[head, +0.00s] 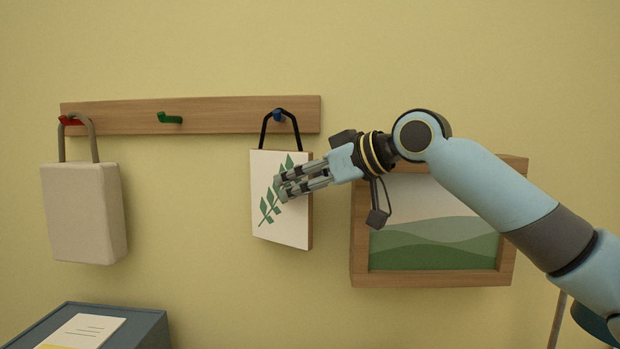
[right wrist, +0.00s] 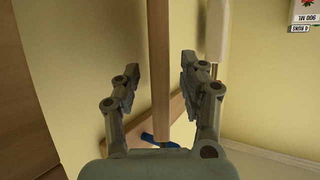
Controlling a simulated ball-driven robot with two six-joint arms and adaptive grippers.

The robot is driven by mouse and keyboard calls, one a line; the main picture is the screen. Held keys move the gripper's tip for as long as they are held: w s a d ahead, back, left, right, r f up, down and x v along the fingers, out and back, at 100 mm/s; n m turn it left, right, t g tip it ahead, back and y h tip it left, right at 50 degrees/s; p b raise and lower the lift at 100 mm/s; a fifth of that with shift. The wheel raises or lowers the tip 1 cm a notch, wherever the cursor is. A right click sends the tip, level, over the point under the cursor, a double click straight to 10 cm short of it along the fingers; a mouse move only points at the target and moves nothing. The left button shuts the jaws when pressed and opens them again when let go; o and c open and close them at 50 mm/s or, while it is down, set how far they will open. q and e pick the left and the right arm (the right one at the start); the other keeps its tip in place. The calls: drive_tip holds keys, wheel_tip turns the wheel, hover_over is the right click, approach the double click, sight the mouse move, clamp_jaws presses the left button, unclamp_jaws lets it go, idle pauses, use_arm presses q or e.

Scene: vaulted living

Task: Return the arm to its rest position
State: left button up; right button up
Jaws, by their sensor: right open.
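My right gripper (head: 281,189) reaches in from the right, and its fingertips overlap the leaf-print plaque (head: 268,215) in the head view. The plaque is white with green leaves and wooden sides. It hangs by a black strap from the blue hook (head: 279,115). In the right wrist view, the gripper (right wrist: 160,78) has its fingers spread apart, with a wooden strip (right wrist: 160,50) showing between them and no grip on it. I cannot tell whether a finger touches the plaque. My left gripper is in neither view.
The wooden rail (head: 220,115) also has a green hook (head: 169,118) and a red hook (head: 70,120), where a beige bag (head: 84,215) hangs. A framed landscape (head: 435,256) is behind my right arm. A blue-grey stand (head: 150,335) holds a card at lower left.

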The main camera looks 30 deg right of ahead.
sight(311, 177)
drive_tip(key=shift+v, duration=1.9)
